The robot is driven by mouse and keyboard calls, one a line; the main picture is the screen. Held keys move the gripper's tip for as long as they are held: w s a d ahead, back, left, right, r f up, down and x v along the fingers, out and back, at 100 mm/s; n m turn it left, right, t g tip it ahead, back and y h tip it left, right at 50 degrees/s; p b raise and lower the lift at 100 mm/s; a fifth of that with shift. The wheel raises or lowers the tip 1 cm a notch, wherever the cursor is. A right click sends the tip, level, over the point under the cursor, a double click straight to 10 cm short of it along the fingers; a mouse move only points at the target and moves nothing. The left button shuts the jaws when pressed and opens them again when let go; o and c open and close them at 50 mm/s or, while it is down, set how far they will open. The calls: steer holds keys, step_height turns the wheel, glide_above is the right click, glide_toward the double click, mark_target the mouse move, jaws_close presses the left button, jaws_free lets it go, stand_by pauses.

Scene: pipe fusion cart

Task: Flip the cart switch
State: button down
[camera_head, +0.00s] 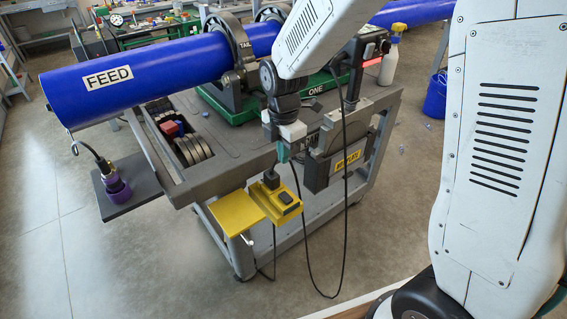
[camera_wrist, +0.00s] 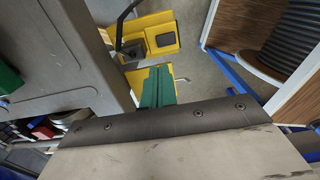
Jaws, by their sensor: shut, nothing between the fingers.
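The grey cart (camera_head: 215,160) has a yellow switch box (camera_head: 277,203) on its front side, with a black rocker (camera_head: 284,195) and a black plug (camera_head: 271,180) in it. A flat yellow plate (camera_head: 236,213) sits left of the box. In the wrist view the yellow box (camera_wrist: 153,25) is at the top, with its dark rocker (camera_wrist: 165,40) and plug (camera_wrist: 132,49). My gripper (camera_head: 283,153) has green fingers, shut and empty, above the box and apart from it. The fingertips also show in the wrist view (camera_wrist: 158,72), overlapping the yellow plate (camera_wrist: 135,80).
A blue pipe (camera_head: 160,65) marked FEED lies in clamps on the cart. A dark grey unit (camera_head: 335,165) with a yellow label hangs right of my gripper. Black cables (camera_head: 308,250) hang below. A purple-ended tool (camera_head: 115,185) stands at the left. Floor is open in front.

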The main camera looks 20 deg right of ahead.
mark_target(283, 194)
step_height(283, 194, down, 12)
steer(key=shift+f, duration=0.25)
stand_by(0.3)
